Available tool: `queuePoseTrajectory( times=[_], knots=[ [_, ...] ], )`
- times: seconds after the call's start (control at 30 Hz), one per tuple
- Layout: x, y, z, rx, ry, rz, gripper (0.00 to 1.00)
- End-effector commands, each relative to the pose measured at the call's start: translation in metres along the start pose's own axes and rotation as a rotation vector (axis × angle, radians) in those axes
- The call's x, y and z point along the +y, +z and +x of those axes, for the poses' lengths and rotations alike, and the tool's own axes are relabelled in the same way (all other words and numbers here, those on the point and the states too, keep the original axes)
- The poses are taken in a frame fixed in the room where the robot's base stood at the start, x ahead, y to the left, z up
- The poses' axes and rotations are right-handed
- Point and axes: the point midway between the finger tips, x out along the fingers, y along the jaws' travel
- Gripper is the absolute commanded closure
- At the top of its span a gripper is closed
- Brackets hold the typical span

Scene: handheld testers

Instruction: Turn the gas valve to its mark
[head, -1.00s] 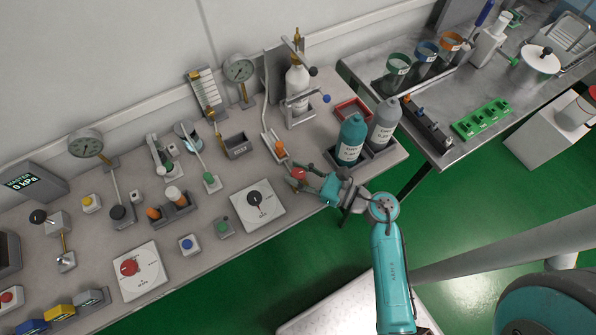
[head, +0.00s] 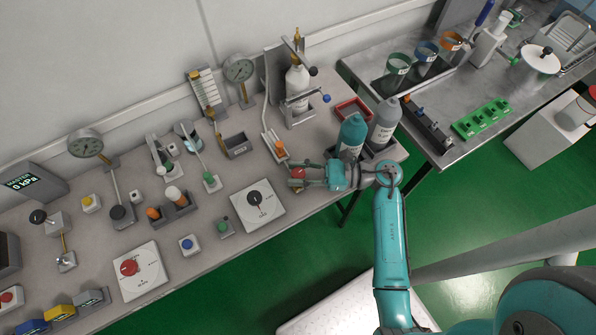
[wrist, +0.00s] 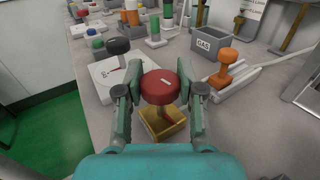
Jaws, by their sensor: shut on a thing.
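A round red knob (wrist: 160,86) with a white line on top sits over a square brass-coloured base (wrist: 164,124); I take it as the gas valve. My gripper (wrist: 161,92) has one finger on each side of the knob and is shut on it. In the head view the red knob (head: 298,173) is at the front edge of the bench, partly covered by my gripper (head: 300,176), which reaches in from the right. A reddish stripe shows on the base below the knob. The full mark is hard to make out.
A white plate with a black dial (head: 256,198) lies just left of the valve. An orange-topped lever (wrist: 228,66) and a grey box labelled GAS (wrist: 207,43) stand behind it. Two bottles (head: 350,138) stand close to my arm. Open floor lies in front.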

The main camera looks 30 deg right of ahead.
Motion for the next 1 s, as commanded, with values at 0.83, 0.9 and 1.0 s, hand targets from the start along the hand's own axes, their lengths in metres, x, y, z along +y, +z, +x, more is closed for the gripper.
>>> queuePoseTrajectory(
  times=[0.83, 0.9, 1.0],
  knots=[
    [-0.001, 0.001, -0.013, -0.002, -0.005, -0.001, 0.36],
    [-0.002, 0.001, -0.023, -0.002, -0.007, -0.002, 0.36],
    [-0.002, 0.001, -0.037, -0.002, -0.006, -0.002, 0.36]
  ],
)
